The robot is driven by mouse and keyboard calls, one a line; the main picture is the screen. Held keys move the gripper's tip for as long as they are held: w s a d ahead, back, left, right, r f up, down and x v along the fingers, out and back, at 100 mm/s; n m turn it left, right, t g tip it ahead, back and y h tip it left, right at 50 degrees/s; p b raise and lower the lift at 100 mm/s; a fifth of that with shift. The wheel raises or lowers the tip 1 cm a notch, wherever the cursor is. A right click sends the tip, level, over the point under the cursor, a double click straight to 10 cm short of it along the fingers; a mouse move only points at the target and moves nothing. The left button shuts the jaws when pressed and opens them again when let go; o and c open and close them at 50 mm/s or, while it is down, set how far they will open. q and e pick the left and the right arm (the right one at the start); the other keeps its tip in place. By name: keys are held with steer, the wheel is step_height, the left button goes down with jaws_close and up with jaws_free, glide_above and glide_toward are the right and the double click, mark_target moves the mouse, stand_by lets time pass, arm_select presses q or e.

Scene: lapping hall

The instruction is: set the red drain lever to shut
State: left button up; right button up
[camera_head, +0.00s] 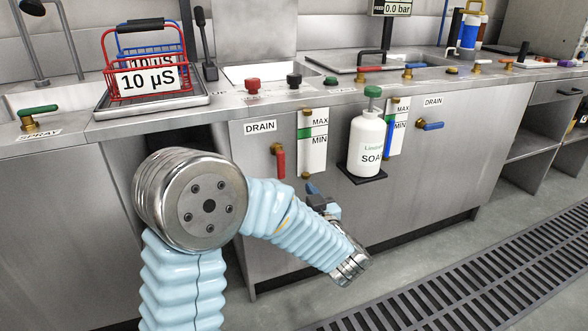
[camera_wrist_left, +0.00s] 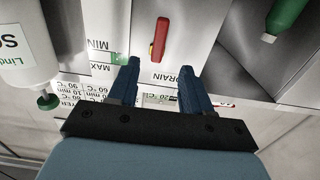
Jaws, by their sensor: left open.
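The red drain lever (camera_head: 280,162) hangs straight down from its brass pivot on the steel cabinet front, under the left DRAIN label (camera_head: 260,127). In the left wrist view the lever (camera_wrist_left: 161,33) shows red and yellow, just beyond the fingertips and roughly between their lines. My left gripper (camera_head: 314,189) is below and to the right of the lever in the head view, apart from it. In the wrist view my left gripper (camera_wrist_left: 160,64) is open, with nothing between its two blue fingers. My right gripper is in neither view.
A level gauge (camera_head: 312,150) is right of the lever. A white soap bottle (camera_head: 367,142) stands on a small black shelf (camera_head: 362,176). A blue lever (camera_head: 432,126) is by the right DRAIN label. A floor grating (camera_head: 480,270) runs along the front.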

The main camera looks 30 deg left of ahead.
mark_target(282, 168)
arm_select(q)
steer(key=x, duration=1.3)
steer(key=shift+w+a, duration=0.1)
steer(key=shift+a, duration=0.05)
steer(key=shift+c, duration=0.3)
jaws_close()
